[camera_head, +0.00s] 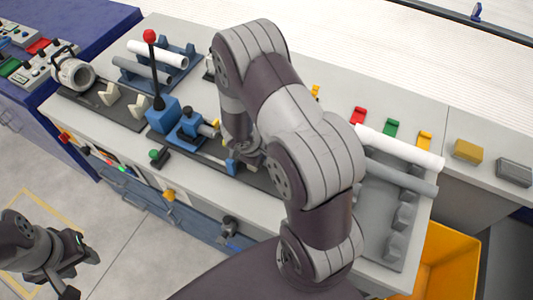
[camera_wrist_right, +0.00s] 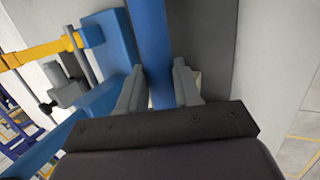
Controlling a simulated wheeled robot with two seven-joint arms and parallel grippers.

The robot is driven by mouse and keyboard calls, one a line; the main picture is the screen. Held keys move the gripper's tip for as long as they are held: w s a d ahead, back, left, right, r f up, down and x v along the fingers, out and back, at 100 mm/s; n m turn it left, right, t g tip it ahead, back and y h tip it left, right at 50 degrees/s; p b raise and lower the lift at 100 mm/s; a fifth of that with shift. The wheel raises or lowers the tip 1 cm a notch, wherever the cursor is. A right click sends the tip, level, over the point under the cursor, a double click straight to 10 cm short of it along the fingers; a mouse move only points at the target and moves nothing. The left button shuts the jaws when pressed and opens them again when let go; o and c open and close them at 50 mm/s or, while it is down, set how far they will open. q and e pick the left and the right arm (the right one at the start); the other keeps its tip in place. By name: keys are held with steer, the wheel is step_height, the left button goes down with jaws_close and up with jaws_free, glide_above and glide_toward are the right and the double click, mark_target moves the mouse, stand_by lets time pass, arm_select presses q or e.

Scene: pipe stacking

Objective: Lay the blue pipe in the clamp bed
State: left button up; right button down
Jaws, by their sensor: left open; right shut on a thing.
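My right gripper (camera_wrist_right: 158,92) is shut on the blue pipe (camera_wrist_right: 150,40), which runs up between its fingers in the right wrist view. In the head view my right arm covers most of this gripper and the pipe. The gripper is low over the dark plate (camera_head: 205,160) of the clamp bed, whose blue clamp block (camera_head: 188,130) stands just to its left. Whether the pipe touches the bed cannot be told. My left gripper (camera_head: 84,274) is open and empty at the lower left, away from the bench.
A red-knobbed lever (camera_head: 150,37) stands left of the clamp. A rack at the back left holds a white pipe (camera_head: 157,52) and a grey pipe (camera_head: 147,68). Another white pipe (camera_head: 400,146) and grey pipe (camera_head: 400,175) lie at right. A yellow bin (camera_head: 447,262) is at lower right.

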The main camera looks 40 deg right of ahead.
steer(key=c, duration=0.7)
jaws_free()
steer(key=p+v, duration=0.2)
steer(key=v, duration=1)
steer(key=shift+a+r, duration=0.2)
steer(key=shift+r, duration=0.15)
